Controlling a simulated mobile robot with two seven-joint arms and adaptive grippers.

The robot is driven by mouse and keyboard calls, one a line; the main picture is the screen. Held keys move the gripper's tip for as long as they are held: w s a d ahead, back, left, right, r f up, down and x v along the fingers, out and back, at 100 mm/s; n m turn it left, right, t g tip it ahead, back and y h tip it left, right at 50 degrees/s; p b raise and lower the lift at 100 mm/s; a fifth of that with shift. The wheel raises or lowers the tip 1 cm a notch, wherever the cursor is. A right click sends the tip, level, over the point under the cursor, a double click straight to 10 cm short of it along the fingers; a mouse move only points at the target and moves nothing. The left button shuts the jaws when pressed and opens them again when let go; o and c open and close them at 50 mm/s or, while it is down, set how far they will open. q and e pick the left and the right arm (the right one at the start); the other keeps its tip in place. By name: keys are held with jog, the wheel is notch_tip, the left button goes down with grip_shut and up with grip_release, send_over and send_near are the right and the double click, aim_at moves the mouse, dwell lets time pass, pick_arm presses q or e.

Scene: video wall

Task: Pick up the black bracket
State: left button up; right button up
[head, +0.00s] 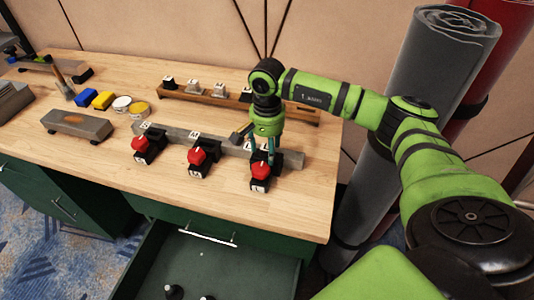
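Three black, bracket-like pieces with red tops stand along a grey bar (225,144) on the wooden bench: left (153,151), middle (198,170) and right (258,185). I cannot tell which is the black bracket meant. Small black pieces also sit on the wooden rack behind, one at its left end (168,81). My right gripper (262,158) points down at the right red-topped piece. Its teal fingers are apart, with their tips near the red top, which partly hides them. I cannot tell if they touch it. My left gripper is not in view.
The wooden rack (285,110) lies behind my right gripper. A grey block (77,124), blue and yellow blocks (103,100) and round tins (139,109) are at the left. A green drawer (205,260) stands open below. A grey roll (415,90) stands at the right.

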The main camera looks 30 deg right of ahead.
grip_shut()
jog(key=shift+w+r+b, duration=0.1)
jog(key=shift+r+b, duration=0.65)
jog(key=shift+r, duration=1.15)
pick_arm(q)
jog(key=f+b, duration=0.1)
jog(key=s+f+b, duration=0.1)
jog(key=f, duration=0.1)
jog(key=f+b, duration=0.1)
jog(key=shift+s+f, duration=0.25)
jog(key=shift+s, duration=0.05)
pick_arm(e)
jog(key=s+d+r, duration=0.3)
jog(key=s+r, duration=0.4)
jog(key=s, duration=0.4)
jog(key=shift+s+d+r, duration=0.15)
jog(key=shift+s, duration=0.05)
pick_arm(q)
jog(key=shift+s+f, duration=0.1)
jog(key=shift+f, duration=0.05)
